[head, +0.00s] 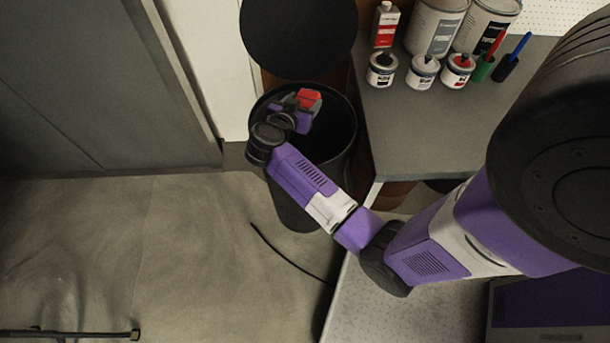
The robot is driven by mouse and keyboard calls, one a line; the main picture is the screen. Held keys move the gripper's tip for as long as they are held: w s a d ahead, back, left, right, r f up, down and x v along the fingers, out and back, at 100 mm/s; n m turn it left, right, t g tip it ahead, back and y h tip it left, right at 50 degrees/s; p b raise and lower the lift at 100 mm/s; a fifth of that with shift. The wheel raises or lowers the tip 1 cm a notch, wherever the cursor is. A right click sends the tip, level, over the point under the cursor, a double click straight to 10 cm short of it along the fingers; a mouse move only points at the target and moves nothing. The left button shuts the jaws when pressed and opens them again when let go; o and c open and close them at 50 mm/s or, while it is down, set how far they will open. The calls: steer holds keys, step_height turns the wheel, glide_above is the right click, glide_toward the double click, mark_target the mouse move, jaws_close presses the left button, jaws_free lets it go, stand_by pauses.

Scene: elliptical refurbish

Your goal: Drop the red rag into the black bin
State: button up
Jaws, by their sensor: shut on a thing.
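The black bin (339,112) stands on the floor beside the grey workbench, with its round mouth open toward me. My gripper (301,103) is at the end of my purple and white arm, over the mouth of the bin. It is shut on the red rag (309,97), which shows as a small bright red patch at the gripper's tip. My wrist hides part of the bin's left rim. The fingertips and the lower part of the rag are hard to make out. I cannot tell how far below the rim the rag hangs.
A round black disc (298,38) stands behind the bin. The grey workbench (425,135) right of the bin holds several small cans (422,72), large paint cans (436,25), a red-labelled bottle (385,24) and markers. A grey cabinet (90,90) is at left. The floor (170,250) in front is mostly clear.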

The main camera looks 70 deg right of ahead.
steer(key=shift+f, duration=0.1)
steer(key=o, duration=1.4)
steer(key=shift+o, duration=0.2)
steer(key=v, duration=0.7)
steer(key=shift+a+p, duration=0.4)
steer(key=shift+p, duration=0.05)
